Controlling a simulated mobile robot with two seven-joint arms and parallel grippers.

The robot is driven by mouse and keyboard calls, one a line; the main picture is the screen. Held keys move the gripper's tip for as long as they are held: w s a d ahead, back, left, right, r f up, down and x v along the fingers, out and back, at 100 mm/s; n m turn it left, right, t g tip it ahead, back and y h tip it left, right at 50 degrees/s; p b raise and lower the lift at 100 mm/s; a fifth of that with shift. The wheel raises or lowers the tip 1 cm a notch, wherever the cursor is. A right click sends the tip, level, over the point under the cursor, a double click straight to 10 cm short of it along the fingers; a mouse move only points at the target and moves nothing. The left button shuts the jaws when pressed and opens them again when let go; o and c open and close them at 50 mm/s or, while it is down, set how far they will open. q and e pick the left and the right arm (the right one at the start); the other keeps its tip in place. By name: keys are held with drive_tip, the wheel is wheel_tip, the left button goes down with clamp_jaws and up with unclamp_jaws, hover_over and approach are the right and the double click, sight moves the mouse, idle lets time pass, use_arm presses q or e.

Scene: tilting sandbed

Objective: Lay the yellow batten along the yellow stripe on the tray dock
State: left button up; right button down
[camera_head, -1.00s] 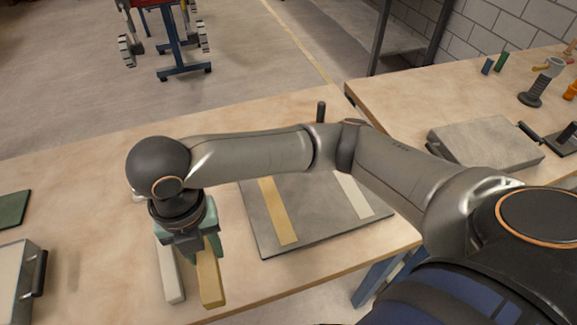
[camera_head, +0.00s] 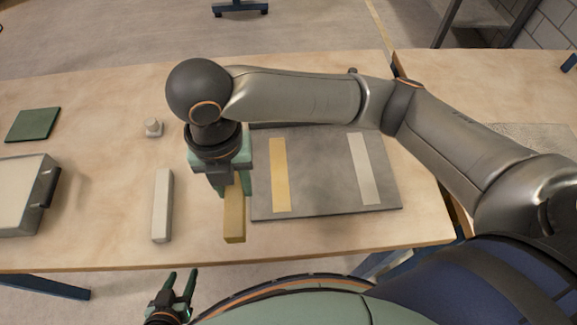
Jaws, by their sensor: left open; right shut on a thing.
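The yellow batten (camera_head: 235,222) is in the fingers of my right gripper (camera_head: 233,188), left of the tray dock. Its near end sticks out toward the table's front edge, and its far end is hidden by the gripper. I cannot tell whether it touches the table. The tray dock (camera_head: 315,190) is a flat grey plate with a yellow stripe (camera_head: 280,180) on its left and a whitish stripe (camera_head: 364,170) on its right. My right arm hides part of its far edge. My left gripper (camera_head: 182,285) is open and empty at the bottom, in front of the table edge.
A whitish batten (camera_head: 162,205) lies left of the yellow one. A small pale knob-like object (camera_head: 153,127) stands behind it. A pale case with a dark handle (camera_head: 22,195) and a green mat (camera_head: 34,125) are at the left. Bare table (camera_head: 105,185) lies between.

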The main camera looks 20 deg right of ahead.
drive_tip(key=w+d+f, duration=0.4)
drive_tip(key=w+d, duration=0.1)
drive_tip(key=d, duration=0.1)
hover_over(279, 172)
drive_tip(key=f, duration=0.4)
drive_tip(key=shift+s+a+f, duration=0.3)
drive_tip(key=shift+s+a, duration=0.1)
drive_tip(key=shift+w+d+f, duration=0.2)
drive_tip(key=shift+f, duration=0.15)
drive_tip(key=shift+w+d+f, duration=0.1)
drive_tip(key=shift+d+f, duration=0.05)
drive_tip(key=shift+f, duration=0.8)
drive_tip(key=shift+w+d+f, duration=0.1)
drive_tip(key=shift+f, duration=0.8)
drive_tip(key=shift+f, duration=0.15)
drive_tip(key=c, duration=0.5)
unclamp_jaws()
wheel_tip(279, 172, up, 12)
